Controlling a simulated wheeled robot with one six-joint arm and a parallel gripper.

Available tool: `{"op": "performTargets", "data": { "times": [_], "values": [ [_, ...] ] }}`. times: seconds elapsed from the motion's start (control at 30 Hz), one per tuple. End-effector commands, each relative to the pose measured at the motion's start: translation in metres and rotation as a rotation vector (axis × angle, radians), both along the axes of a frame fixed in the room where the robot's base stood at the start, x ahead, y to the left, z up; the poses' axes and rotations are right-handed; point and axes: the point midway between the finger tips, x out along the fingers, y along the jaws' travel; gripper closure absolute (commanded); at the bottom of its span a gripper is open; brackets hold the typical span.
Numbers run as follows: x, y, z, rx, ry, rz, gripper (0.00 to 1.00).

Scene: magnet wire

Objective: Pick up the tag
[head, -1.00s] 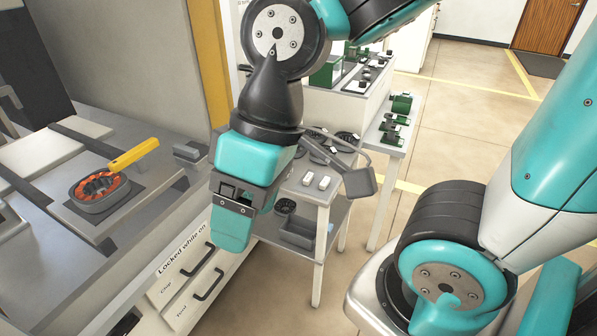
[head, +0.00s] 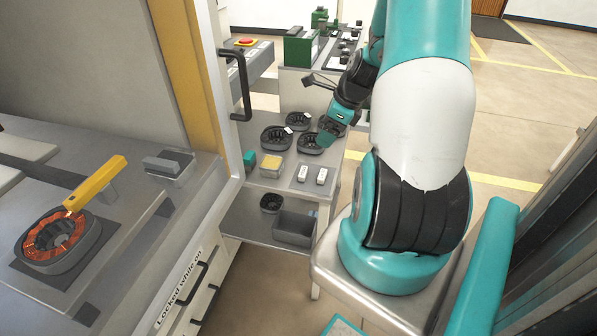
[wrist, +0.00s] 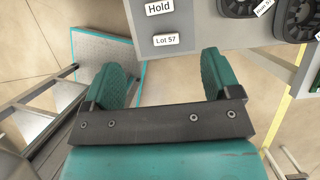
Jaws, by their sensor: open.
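Two small white tags lie on the top of a grey cart. In the wrist view one reads "Hold" (wrist: 159,8) and the other "Lot 57" (wrist: 166,40), near the cart's edge. The head view shows two white tags, a left one (head: 302,173) and a right one (head: 321,176), too small to read. My gripper (head: 327,132) is at the cart's right side in the head view. In the wrist view my gripper (wrist: 161,70) is open and empty, its green fingers apart, with the "Lot 57" tag just beyond the gap between them. Neither tag is touched.
Several dark stators, one of them here (head: 276,138), sit on the cart top (head: 285,184) with small white labels. A yellow block (head: 271,163) and a green block (head: 249,158) stand at its left. A grey bin (head: 295,228) is on the lower shelf. A door handle (head: 239,85) juts out nearby.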

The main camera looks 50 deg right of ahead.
Motion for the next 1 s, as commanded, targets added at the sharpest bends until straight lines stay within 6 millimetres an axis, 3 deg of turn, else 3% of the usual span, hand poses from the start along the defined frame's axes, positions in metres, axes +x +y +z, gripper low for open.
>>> {"op": "performTargets", "data": {
  "times": [0.4, 0.67, 1.0],
  "values": [
    [0.032, 0.018, -0.084, 0.004, 0.004, 0.010, 0.17],
    [0.039, 0.019, -0.104, 0.000, 0.001, 0.007, 0.17],
    [0.052, 0.023, -0.147, 0.001, 0.001, 0.007, 0.17]
  ]
}}
